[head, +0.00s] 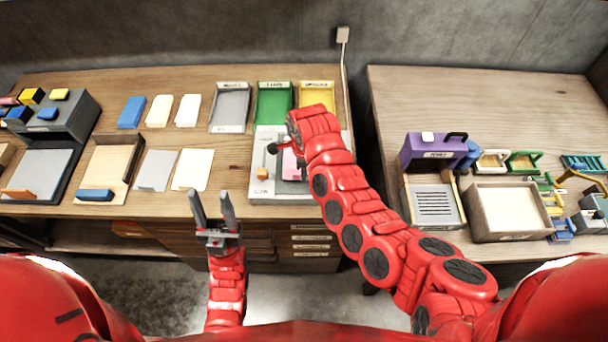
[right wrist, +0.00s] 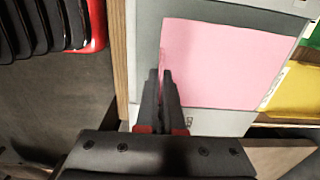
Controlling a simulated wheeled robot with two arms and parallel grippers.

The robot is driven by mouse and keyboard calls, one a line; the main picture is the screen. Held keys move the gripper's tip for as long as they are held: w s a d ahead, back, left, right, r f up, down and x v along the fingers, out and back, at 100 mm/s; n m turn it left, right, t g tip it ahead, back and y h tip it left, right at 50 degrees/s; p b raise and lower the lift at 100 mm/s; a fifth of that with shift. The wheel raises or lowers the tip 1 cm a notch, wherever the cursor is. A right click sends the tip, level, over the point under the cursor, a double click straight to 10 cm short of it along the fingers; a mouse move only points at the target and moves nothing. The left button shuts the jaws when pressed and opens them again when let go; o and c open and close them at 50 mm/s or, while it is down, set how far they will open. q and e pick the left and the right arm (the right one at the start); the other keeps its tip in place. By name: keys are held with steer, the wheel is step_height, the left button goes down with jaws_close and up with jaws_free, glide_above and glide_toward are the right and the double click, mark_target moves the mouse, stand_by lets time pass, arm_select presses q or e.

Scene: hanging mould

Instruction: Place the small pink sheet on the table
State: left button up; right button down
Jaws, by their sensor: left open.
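The pink sheet (head: 291,168) lies on or just above a pale grey panel (head: 262,190) near the front edge of the left table (head: 228,195). My right arm partly hides it in the head view. In the right wrist view the pink sheet (right wrist: 225,62) shows flat and large. My right gripper (right wrist: 160,75) has its fingers close together at the sheet's left edge. My left gripper (head: 213,200) is open and empty, in front of the same table's front edge.
White and grey cards (head: 194,168), a blue block (head: 132,111) and grey, green (head: 273,103) and yellow trays stand on the left table. A gap separates it from the right table (head: 480,95), which holds a purple box (head: 432,151) and an open bin (head: 508,209).

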step_height(320, 180, down, 2)
steer(key=shift+p, duration=0.5)
steer(key=shift+f, duration=0.15)
steer(key=shift+f+b, duration=0.2)
steer(key=shift+b, duration=0.15)
steer(key=c, duration=1.1)
jaws_free()
steer(key=shift+r, duration=0.1)
steer(key=shift+o, duration=0.2)
